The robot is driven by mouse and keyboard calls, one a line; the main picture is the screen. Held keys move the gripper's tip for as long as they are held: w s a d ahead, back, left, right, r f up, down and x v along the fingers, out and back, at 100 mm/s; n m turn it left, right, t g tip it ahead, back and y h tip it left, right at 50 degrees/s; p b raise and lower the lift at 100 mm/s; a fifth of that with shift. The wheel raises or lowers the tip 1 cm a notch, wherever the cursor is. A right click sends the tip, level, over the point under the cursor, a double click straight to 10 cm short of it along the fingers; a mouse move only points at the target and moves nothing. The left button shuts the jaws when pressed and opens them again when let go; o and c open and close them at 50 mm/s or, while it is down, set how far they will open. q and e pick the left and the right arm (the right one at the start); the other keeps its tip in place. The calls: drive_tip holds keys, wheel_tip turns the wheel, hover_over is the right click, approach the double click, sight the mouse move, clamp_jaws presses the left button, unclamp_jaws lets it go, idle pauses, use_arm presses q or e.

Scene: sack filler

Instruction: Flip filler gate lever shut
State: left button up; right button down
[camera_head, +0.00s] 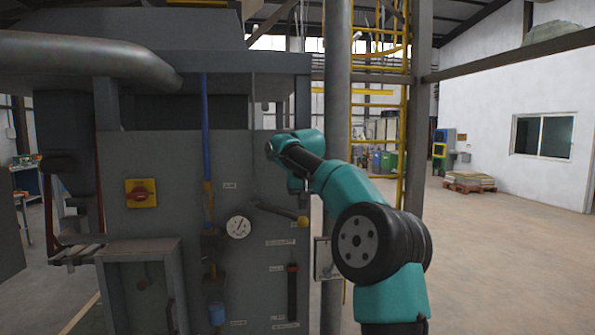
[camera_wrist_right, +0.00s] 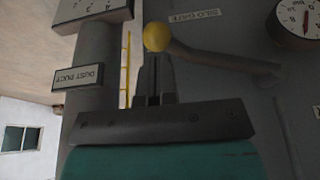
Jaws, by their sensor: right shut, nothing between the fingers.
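A lever with a dark bar and a yellow ball knob (camera_head: 302,221) is mounted on the grey machine panel (camera_head: 190,170). In the head view the bar slopes down to the right from its pivot to the knob. The knob also shows in the right wrist view (camera_wrist_right: 157,36). A plate beside it there seems to read "SILO GATE" (camera_wrist_right: 195,15). My right gripper (camera_head: 302,203) is shut and empty, just above the knob in the head view. In the right wrist view its fingertips (camera_wrist_right: 154,60) point at the knob; contact cannot be told. My left gripper is not in view.
A round gauge (camera_head: 238,227) and a red rotary switch on yellow (camera_head: 141,193) sit left of the lever. A slot with a dark handle (camera_head: 292,293) is below it. A vertical pipe (camera_head: 338,100) stands right of the panel. Open floor (camera_head: 500,260) lies to the right.

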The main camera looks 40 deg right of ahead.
drive_tip(key=v, duration=1)
drive_tip(key=shift+a+r, duration=0.2)
drive_tip(key=shift+w, duration=0.1)
